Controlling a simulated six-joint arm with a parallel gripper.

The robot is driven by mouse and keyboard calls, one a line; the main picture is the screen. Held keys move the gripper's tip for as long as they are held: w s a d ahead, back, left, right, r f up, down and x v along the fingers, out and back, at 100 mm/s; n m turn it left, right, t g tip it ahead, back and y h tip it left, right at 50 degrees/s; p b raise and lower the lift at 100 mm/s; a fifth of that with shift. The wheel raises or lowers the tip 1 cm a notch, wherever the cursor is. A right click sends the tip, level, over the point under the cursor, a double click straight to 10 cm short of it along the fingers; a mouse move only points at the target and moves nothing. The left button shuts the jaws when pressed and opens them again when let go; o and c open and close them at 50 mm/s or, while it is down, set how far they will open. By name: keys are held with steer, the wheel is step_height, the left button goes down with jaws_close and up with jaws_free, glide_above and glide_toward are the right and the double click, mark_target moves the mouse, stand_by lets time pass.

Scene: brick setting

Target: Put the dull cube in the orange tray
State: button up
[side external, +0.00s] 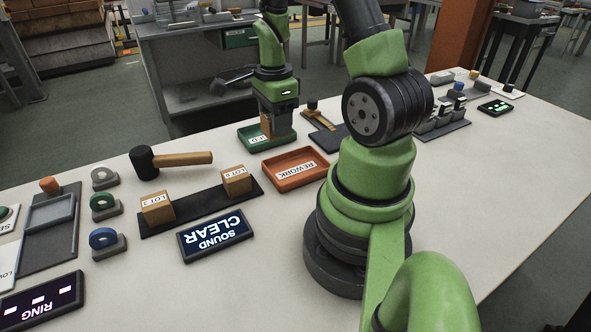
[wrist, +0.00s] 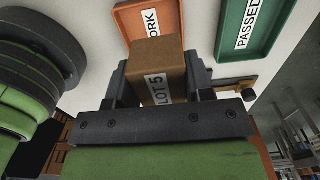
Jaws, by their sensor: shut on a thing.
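My gripper (side external: 279,117) is shut on a brown wooden cube labelled LOT 5 (wrist: 157,52). In the side external view this held cube (side external: 266,123) is partly hidden by my gripper and shows in front of the green tray. The orange tray (side external: 320,177), labelled REWORK, is empty on the table right of and nearer than the green tray. In the wrist view the orange tray (wrist: 197,50) lies beyond the cube. Two similar cubes, LOT 3 (side external: 157,209) and LOT 6 (side external: 236,181), stand on a dark strip. I cannot tell by looks which cube is dull.
The green tray (side external: 247,139), labelled PASSED in the wrist view, is beside the orange one. A sign (side external: 215,236) reads SOUND CLEAR. A mallet (side external: 180,159) lies behind the dark strip (side external: 200,205). Ring stands are at left.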

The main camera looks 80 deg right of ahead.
mark_target(296, 171)
steer(key=shift+s+d+f, duration=0.25)
steer(key=shift+s+f, duration=0.4)
steer(key=shift+f, duration=1)
steer(key=shift+s+d+f, duration=0.3)
steer(key=shift+s+f, duration=0.35)
steer(key=shift+f, duration=1)
steer(key=shift+s+d+f, duration=0.25)
steer(key=shift+s+f, duration=0.4)
steer(key=shift+f, duration=1)
steer(key=shift+f, duration=0.15)
steer(key=o, duration=1)
